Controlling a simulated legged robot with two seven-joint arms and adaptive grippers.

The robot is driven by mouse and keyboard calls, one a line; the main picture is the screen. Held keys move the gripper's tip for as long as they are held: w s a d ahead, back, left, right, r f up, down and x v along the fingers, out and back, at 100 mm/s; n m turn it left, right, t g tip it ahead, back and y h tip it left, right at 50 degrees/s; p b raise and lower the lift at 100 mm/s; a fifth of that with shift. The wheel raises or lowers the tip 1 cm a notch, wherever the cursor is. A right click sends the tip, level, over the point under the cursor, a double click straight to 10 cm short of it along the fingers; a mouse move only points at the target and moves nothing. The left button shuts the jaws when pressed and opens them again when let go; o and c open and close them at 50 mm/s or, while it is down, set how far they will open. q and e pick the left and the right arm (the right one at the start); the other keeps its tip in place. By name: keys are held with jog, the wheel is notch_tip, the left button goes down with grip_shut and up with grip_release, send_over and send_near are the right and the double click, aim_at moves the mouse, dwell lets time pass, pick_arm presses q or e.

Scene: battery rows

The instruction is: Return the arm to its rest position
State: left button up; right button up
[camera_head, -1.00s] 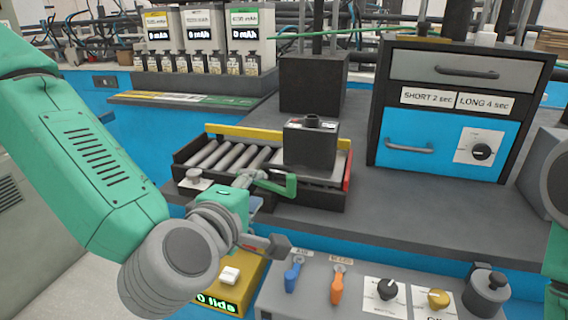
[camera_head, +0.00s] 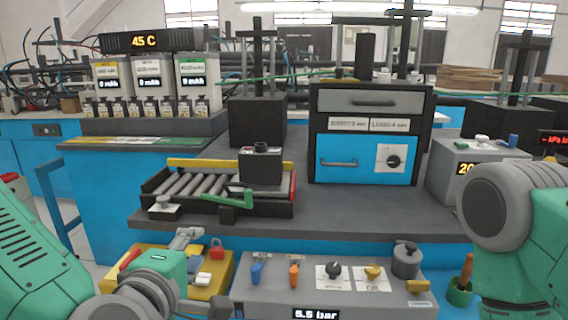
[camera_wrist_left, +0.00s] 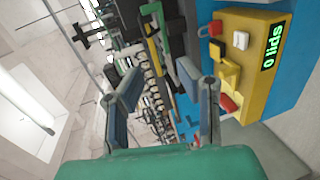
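My left arm (camera_head: 30,266) comes in from the left at the bottom of the head view. Its left gripper (camera_head: 187,238) shows over the yellow box. In the left wrist view the two fingers of this gripper (camera_wrist_left: 166,88) stand well apart with nothing between them. My right arm (camera_head: 522,225) is at the right edge of the head view, and its gripper is not visible.
A yellow box (camera_head: 215,270) and a grey control panel (camera_head: 330,276) lie in front. Behind is a roller tray (camera_head: 285,208) with a dark block (camera_head: 261,167). A blue-fronted oven (camera_head: 367,157) stands on the bench. The wrist view shows the yellow box's "0 lids" display (camera_wrist_left: 273,46).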

pick_arm(q)
jog(key=s+a+f+m+g, duration=0.1)
jog(key=s+f+m+g, duration=0.2)
jog(key=f, duration=0.6)
jog(key=s+a+f+m+g+h, duration=0.15)
jog(key=s+f+m, duration=0.25)
jog(key=f, duration=0.4)
jog(key=s+f+m+g+y, duration=0.1)
jog(key=s+f+m+g, duration=0.25)
jog(key=f, duration=0.55)
jog(key=s+a+f+m+g+y, duration=0.1)
jog(key=s+a+f+m+g, duration=0.2)
jog(key=s+a+f, duration=0.2)
jog(key=s+a+f+m+g+y, duration=0.1)
jog(key=s+a+f+m+g, duration=0.2)
jog(key=s, duration=0.6)
jog(key=a+f, duration=0.2)
jog(key=a, duration=0.1)
jog(key=shift+s+a+f+m+g, duration=0.25)
jog(key=shift+s+f+m+g, duration=0.1)
jog(key=shift+f+g, duration=0.05)
jog(key=shift+w, duration=0.1)
